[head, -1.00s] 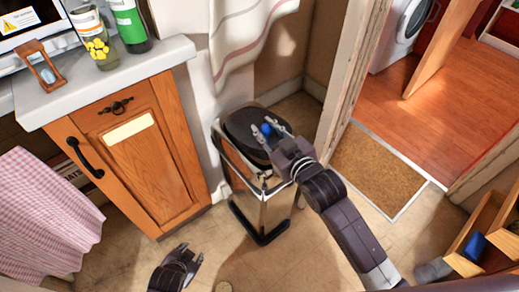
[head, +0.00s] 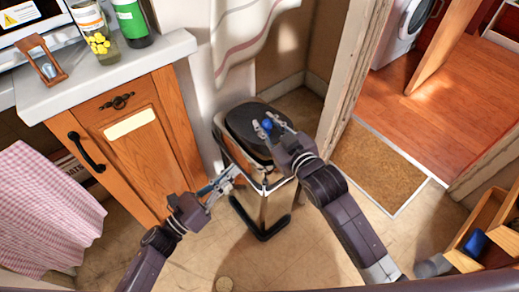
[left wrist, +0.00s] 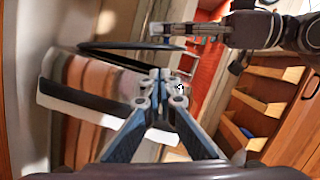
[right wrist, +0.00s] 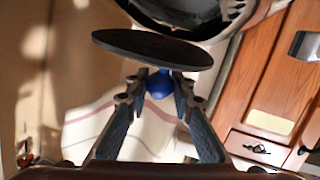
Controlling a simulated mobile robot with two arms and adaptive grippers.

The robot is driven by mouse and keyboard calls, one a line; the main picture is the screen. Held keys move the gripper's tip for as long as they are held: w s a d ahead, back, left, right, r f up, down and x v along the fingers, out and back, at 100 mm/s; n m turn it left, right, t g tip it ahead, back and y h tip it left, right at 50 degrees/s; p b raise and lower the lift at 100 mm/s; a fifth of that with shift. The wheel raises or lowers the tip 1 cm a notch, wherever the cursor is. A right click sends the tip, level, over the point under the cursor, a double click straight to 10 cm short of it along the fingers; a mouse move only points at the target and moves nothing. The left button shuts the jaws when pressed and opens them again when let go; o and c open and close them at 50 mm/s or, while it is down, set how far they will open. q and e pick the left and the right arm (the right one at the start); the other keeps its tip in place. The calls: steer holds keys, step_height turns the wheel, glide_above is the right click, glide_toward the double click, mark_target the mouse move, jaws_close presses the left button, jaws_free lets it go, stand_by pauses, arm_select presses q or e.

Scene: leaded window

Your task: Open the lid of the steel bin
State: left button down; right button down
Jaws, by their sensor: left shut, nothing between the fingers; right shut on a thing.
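The steel bin (head: 262,206) stands upright on the floor beside the cabinet. A blue ball-shaped knob (right wrist: 159,85) is at the lid. My right gripper (head: 272,125) is shut on the blue knob, seen between its fingertips in the right wrist view. My left gripper (head: 229,176) is shut and empty, at the bin's upper left side. I cannot tell whether it touches.
A wooden cabinet (head: 152,150) with a grey worktop stands left of the bin. A striped curtain (head: 235,40) hangs behind. A door frame (head: 350,75) and doormat (head: 385,165) are right. A wooden shelf (head: 480,225) is lower right. The front floor is mostly clear.

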mark_target(259, 145)
arm_select(q)
steer(key=w+d+r+m+g+h, duration=0.1)
steer(key=w+d+r, duration=0.2)
steer(key=w+d, duration=0.2)
steer(key=d, duration=0.3)
steer(key=shift+w+m, duration=0.15)
steer(key=shift+m, duration=0.15)
steer(key=shift+d+r, duration=0.1)
steer(key=shift+w+r, duration=0.15)
steer(key=shift+r, duration=0.5)
arm_select(e)
steer(key=shift+f, duration=0.1)
steer(key=c, duration=1.7)
jaws_free()
steer(key=shift+o, duration=0.2)
